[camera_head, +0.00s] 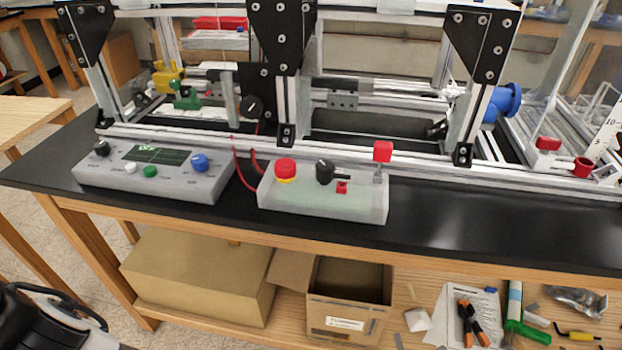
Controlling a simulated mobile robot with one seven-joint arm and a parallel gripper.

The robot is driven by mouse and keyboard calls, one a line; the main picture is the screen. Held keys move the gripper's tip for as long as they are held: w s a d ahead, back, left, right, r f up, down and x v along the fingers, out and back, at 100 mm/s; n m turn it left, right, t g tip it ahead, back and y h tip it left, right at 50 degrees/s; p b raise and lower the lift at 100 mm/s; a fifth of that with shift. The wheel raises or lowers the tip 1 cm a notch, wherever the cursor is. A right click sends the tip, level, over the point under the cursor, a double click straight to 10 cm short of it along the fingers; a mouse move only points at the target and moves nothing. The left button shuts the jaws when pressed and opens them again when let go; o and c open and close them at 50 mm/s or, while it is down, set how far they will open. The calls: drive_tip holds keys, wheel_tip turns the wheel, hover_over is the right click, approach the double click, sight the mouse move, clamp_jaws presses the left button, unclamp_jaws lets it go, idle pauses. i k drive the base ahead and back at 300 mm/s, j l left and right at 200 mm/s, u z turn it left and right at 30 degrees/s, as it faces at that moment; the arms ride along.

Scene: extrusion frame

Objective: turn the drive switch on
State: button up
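A pale control box (322,205) stands near the front edge of the black bench. It carries a red mushroom button (285,168) on a yellow collar at left and a black knob (325,171) in the middle. My gripper is not in view; a dark and white piece at the lower left looks like part of my arm.
A grey box (155,172) with a dark green display, knobs and buttons stands to the left. The extrusion frame (455,85) rises behind both boxes. Red wires (238,165) run between the boxes. The bench top (480,230) at right is clear. Cartons and tools lie on the lower shelf.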

sight(325, 170)
drive_tip(key=k+l+z, duration=0.1)
drive_tip(key=l+z, duration=0.15)
drive_tip(key=z, duration=0.25)
drive_tip(key=l+z, duration=0.25)
drive_tip(key=z, duration=0.2)
